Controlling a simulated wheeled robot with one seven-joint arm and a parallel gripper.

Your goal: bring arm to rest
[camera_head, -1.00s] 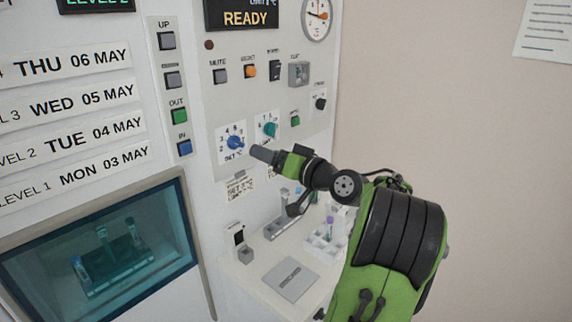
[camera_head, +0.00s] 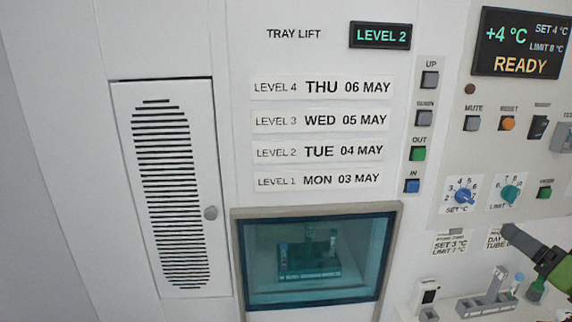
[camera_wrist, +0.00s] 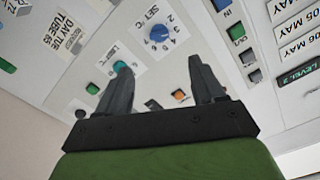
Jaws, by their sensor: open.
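My gripper (camera_wrist: 160,88) is open and empty in the wrist view, its two dark fingers apart. Behind it is the control panel, with the blue SET dial (camera_wrist: 158,32) just above the space between the fingers and the teal LIMIT dial (camera_wrist: 119,66) by the left finger. In the head view part of my green and black arm shows at the lower right edge, its dark tip in front of the panel near the paper labels. The blue dial (camera_head: 464,196) and teal dial (camera_head: 510,193) show above it.
The tray lift window (camera_head: 262,262) is closed, with a rack of tubes (camera_head: 308,262) behind its glass. A vented door (camera_head: 165,200) is at the left. UP, DOWN, OUT and IN buttons run beside the level labels. The displays read LEVEL 2 and READY. Tube holders (camera_head: 487,300) stand at lower right.

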